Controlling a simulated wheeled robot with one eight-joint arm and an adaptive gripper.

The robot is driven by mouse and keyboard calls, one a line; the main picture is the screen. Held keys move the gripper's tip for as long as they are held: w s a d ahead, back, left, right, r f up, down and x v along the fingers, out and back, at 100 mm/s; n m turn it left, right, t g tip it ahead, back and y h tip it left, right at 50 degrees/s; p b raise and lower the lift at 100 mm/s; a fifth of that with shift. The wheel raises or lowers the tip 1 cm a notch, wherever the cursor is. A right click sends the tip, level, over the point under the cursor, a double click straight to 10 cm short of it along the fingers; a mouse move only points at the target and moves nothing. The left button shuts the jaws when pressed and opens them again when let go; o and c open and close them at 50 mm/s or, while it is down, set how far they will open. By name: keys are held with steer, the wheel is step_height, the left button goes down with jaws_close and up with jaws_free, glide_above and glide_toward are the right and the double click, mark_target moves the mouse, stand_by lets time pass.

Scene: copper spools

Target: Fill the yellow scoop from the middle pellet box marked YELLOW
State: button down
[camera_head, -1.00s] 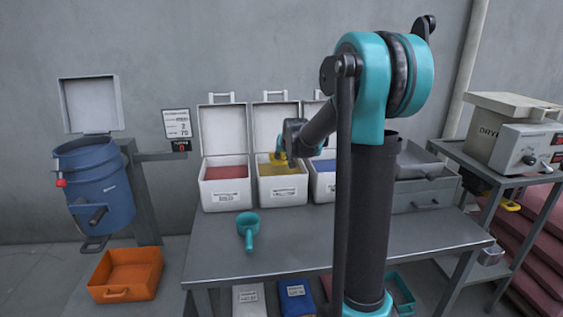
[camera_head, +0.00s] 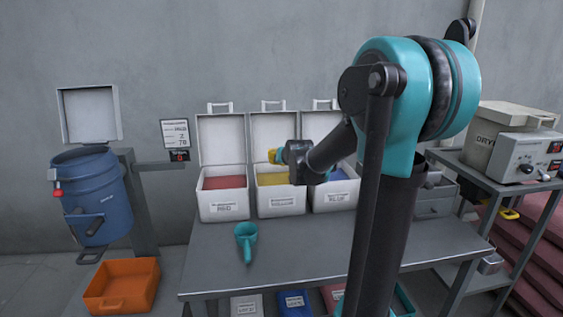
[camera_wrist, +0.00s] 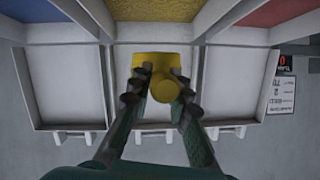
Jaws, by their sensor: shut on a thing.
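The yellow scoop (camera_head: 273,156) is in my gripper (camera_head: 284,156), in front of the open lid of the middle box. In the wrist view my gripper's fingers (camera_wrist: 157,88) are closed on the yellow scoop (camera_wrist: 155,60) near its handle. Whether the scoop holds pellets cannot be told. The middle box marked YELLOW (camera_head: 284,201) stands open on the table, with yellow pellets (camera_head: 281,179) inside. The scoop is above these pellets and apart from them. The yellow pellets also show in the wrist view (camera_wrist: 155,10).
The RED box (camera_head: 223,206) stands to the left and the blue-pellet box (camera_head: 333,197) to the right, lids open. A teal scoop (camera_head: 246,238) lies on the grey table (camera_head: 300,257). A blue hopper (camera_head: 92,198) and orange bin (camera_head: 122,285) are left.

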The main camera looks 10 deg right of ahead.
steer(key=shift+r+t, duration=0.7)
steer(key=shift+r, duration=0.3)
